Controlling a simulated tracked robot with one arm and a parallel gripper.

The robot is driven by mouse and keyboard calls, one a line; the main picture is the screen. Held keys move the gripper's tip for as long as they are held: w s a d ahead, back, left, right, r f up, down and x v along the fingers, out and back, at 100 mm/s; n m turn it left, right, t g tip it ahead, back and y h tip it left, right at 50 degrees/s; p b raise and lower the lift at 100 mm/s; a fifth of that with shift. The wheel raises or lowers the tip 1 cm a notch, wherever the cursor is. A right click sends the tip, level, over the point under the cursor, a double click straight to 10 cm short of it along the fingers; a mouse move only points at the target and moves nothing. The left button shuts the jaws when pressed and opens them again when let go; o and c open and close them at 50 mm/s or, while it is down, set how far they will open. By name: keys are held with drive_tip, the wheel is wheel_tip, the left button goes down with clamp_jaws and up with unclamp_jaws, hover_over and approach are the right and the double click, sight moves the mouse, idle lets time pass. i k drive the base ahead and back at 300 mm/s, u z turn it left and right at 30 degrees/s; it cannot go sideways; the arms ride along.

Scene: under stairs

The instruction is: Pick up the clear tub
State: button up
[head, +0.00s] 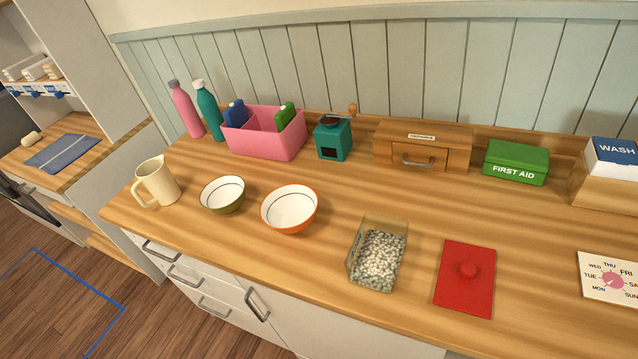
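The clear tub (378,254) stands on the wooden counter near its front edge, right of centre in the head view. It is see-through, with grey-white pebble-like pieces filling much of it. A handle-like part shows on its left side. A red square lid or board with a round knob (466,279) lies flat on the counter to the right of the tub, apart from it. My gripper is not in view.
An orange-rimmed bowl (289,209) and a green bowl (223,195) stand left of the tub, with a cream jug (157,182) beyond. Behind are a pink caddy (264,134), teal grinder (333,140), drawer box (423,149) and green first aid box (516,163). Counter around the tub is clear.

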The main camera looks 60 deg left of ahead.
sight(373, 258)
drive_tip(key=u, duration=0.85)
drive_tip(key=i, duration=0.55)
drive_tip(key=z, duration=0.1)
drive_tip(key=k, duration=0.55)
drive_tip(key=u, duration=0.1)
